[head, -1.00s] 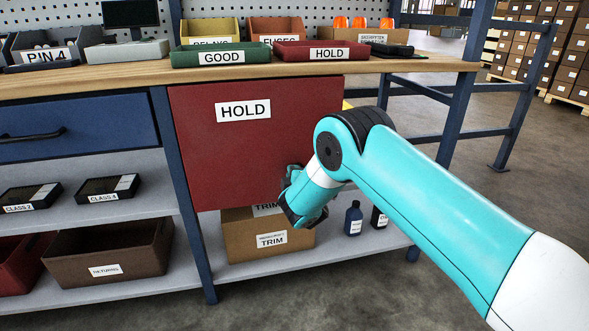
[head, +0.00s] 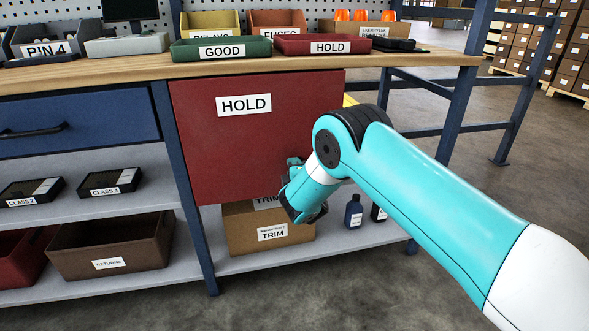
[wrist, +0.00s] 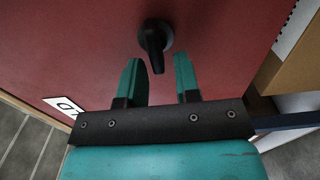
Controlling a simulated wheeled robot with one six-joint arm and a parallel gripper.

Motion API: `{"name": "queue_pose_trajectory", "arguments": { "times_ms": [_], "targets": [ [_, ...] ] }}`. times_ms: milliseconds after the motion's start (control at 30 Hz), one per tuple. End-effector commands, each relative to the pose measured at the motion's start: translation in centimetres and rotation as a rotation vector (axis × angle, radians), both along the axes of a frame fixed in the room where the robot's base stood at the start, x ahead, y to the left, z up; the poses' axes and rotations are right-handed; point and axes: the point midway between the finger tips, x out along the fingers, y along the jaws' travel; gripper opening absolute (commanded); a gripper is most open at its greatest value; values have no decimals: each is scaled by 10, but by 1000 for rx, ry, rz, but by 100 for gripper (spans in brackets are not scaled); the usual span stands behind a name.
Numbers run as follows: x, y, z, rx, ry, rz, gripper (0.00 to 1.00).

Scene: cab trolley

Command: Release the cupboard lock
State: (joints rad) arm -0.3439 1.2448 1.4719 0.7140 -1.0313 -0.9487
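The red cupboard door (head: 240,150) carries a HOLD label (head: 244,105) and hangs under the workbench; it also fills much of the wrist view (wrist: 90,45). The lock is a black turn knob (wrist: 155,42) on this door, its lever pointing down in the wrist view. My gripper (wrist: 158,78) is open, with one teal finger on each side of the lever's lower end. The fingertips reach about level with the lever's tip and no contact shows. In the head view the lock and fingers are hidden behind my arm.
A wooden worktop (head: 130,75) runs above the door. Below it, a cardboard TRIM box (head: 250,232) and a dark blue bottle (head: 354,212) stand on the lower shelf (head: 225,262). A blue drawer (head: 75,130) is to the left. Bare floor (head: 370,290) lies in front.

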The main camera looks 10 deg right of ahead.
Motion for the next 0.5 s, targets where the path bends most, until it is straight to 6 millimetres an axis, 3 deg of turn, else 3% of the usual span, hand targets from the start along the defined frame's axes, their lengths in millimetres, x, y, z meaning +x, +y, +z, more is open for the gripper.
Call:
{"name": "queue_pose_trajectory", "arguments": {
  "times_ms": [333, 500],
  "targets": [
    [-1, -1, 0, 2, 1, -1, 37],
    [-17, 0, -1, -1, 3, -1, 37]
  ]
}}
